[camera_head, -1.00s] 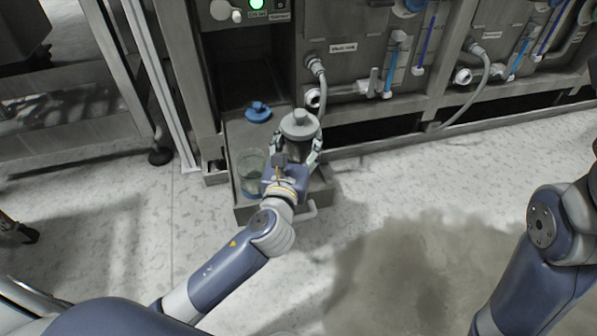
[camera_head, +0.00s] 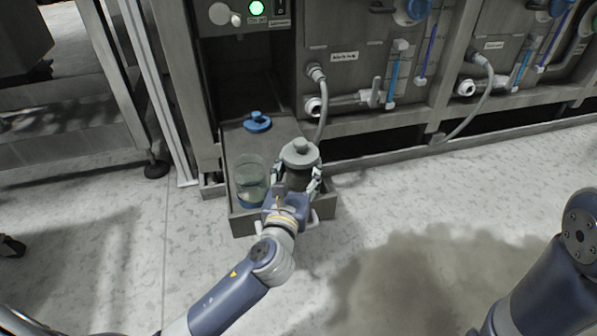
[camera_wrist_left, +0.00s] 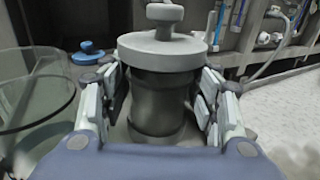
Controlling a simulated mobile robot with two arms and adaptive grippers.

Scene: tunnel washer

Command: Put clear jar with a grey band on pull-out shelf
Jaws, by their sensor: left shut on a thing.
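The jar with a grey band (camera_head: 297,180) has a grey knobbed lid (camera_head: 300,153). My left gripper (camera_head: 296,186) is shut around its body, with a finger on each side. In the left wrist view the jar (camera_wrist_left: 160,100) stands upright between the fingers (camera_wrist_left: 160,108), its body looking dark and see-through. It is over the right front part of the pull-out shelf (camera_head: 246,226). The gripper hides its base, so I cannot tell whether it touches the shelf. My right gripper is out of view.
An open clear jar with a blue band (camera_head: 250,182) stands on the shelf, just left of my gripper. A blue lid (camera_head: 257,122) lies farther back. A hose (camera_head: 325,105) hangs behind the held jar. The washer's frame post (camera_head: 183,90) rises at left.

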